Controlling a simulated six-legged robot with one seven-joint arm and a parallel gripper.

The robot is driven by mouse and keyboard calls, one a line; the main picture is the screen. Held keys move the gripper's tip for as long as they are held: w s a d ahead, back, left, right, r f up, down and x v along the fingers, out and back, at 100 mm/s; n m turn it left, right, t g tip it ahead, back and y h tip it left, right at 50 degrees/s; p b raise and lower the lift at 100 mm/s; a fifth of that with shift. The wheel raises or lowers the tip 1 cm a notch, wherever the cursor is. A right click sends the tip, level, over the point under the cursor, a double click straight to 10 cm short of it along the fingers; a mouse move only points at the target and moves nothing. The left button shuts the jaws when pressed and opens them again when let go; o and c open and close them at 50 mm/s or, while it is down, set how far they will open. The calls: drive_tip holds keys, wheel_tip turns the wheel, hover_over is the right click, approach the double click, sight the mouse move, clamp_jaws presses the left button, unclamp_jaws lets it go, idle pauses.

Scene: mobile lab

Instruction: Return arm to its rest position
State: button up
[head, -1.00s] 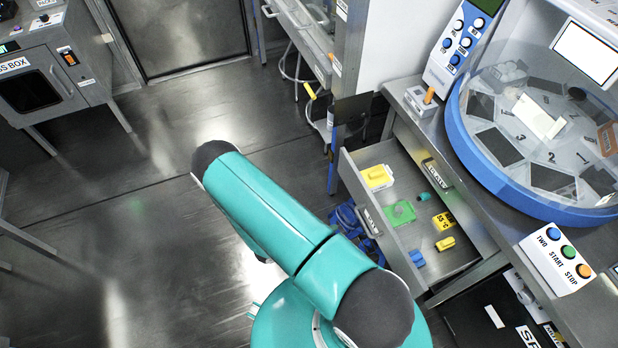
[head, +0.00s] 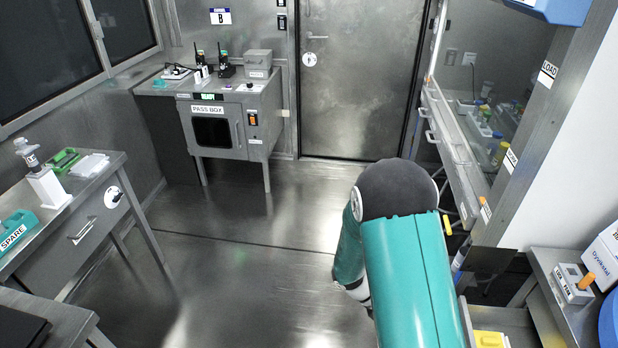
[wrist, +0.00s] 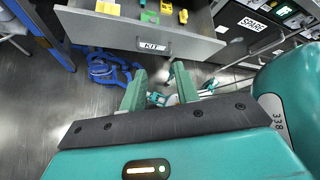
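My arm (head: 408,275) shows in the head view as a teal link with a dark grey rounded joint, at the lower centre right. My gripper is outside the head view. In the wrist view my gripper (wrist: 158,80) has its two green fingers spread apart, with nothing between them. Beyond the fingers are the floor and a pulled-out drawer marked KIT (wrist: 200,44).
The open drawer holds small yellow and green items; a yellow item (head: 490,339) shows at the head view's lower edge. Blue straps or parts (wrist: 108,68) lie below the drawer. A pass box (head: 225,125) and door stand at the back. A bench (head: 95,205) is left; mid-floor is clear.

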drive_tip(key=s+a+r+m+t+y, duration=0.3)
drive_tip(key=r+m, duration=0.3)
drive_tip(key=r, duration=0.5)
drive_tip(key=s+a+r+m+t+y, duration=0.3)
drive_tip(key=r+m, duration=0.4)
drive_tip(key=r, duration=0.4)
drive_tip(key=s+a+r+m+t+y, duration=0.3)
drive_tip(key=r+m, duration=0.4)
drive_tip(key=r, duration=0.4)
drive_tip(key=shift+s+r+t+y, duration=0.4)
drive_tip(key=shift+s+t, duration=0.15)
drive_tip(key=shift+t, duration=0.15)
drive_tip(key=shift+d+m, duration=0.25)
drive_tip(key=shift+m, duration=0.05)
